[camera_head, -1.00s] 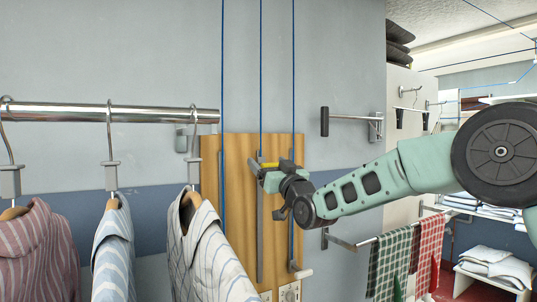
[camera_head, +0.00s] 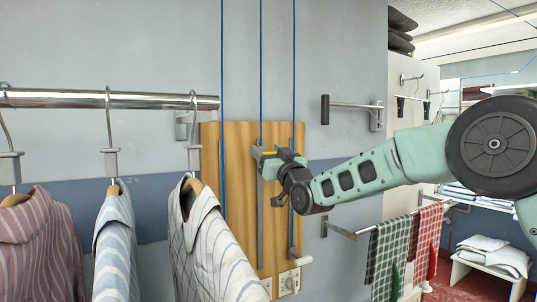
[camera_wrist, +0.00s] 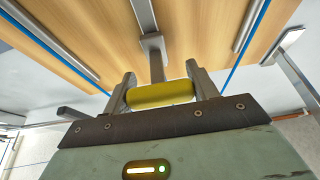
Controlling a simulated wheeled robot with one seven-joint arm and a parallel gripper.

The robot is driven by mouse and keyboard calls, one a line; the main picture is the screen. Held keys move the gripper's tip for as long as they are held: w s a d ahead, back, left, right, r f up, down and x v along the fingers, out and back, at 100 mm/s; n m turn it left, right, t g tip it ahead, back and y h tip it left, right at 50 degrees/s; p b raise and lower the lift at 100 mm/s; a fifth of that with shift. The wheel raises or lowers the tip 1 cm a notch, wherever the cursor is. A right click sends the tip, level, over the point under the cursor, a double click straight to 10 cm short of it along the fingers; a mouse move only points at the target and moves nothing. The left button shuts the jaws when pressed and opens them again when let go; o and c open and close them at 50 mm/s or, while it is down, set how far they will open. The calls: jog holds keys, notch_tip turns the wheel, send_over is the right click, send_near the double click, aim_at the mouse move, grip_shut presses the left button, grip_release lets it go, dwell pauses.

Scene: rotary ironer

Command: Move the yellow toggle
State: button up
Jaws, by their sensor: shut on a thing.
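The yellow toggle (camera_wrist: 162,94) is a short rounded bar on a grey stem in front of a wooden panel. In the wrist view it lies crosswise between the two fingers of my gripper (camera_wrist: 163,86), which is shut on it. In the head view a small yellow part of the toggle (camera_head: 274,152) shows at my gripper (camera_head: 269,156), high on the wooden panel (camera_head: 239,190). The rest of the toggle is hidden there by the gripper. A grey vertical slide rail (camera_head: 260,225) runs down the panel below it.
Blue cords (camera_head: 261,70) run up the wall from the panel. Striped shirts (camera_head: 205,235) hang from a metal rail (camera_head: 60,99) at the left, close to the panel. Checked cloths (camera_head: 390,250) hang at the right.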

notch_tip(320, 180, down, 35)
jog(key=b, duration=3.2)
jog(key=shift+r+b, duration=0.2)
jog(key=shift+b, duration=0.15)
jog(key=o, duration=1.4)
jog(key=shift+r, duration=0.1)
jog(key=b+v, duration=0.3)
jog(key=v, duration=1.4)
jog(key=shift+s+d, duration=0.15)
jog(key=shift+s, duration=0.05)
